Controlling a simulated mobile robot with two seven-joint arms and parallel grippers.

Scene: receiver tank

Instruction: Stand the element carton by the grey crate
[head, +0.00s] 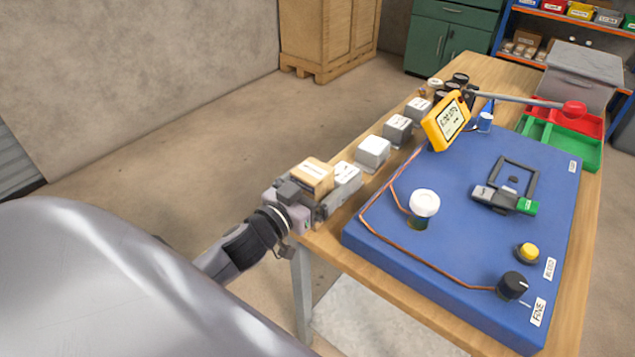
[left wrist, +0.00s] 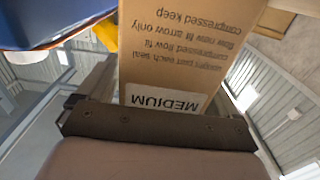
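The element carton (head: 312,176) is a brown box at the near left corner of the workbench, beside a white box. In the left wrist view the carton (left wrist: 185,50) fills the middle, with printed text and a white "MEDIUM" label close to the palm. My left gripper (head: 312,207) is at the carton, with its fingers on either side, and appears shut on it. Whether the carton's base touches the bench is hidden. The grey crate (head: 577,88) with a lid stands at the far right end of the bench. My right gripper is not in view.
Several white boxes (head: 373,151) line the bench's left edge. A blue panel (head: 460,235) carries a white-capped jar (head: 424,204), knobs and copper tubing.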

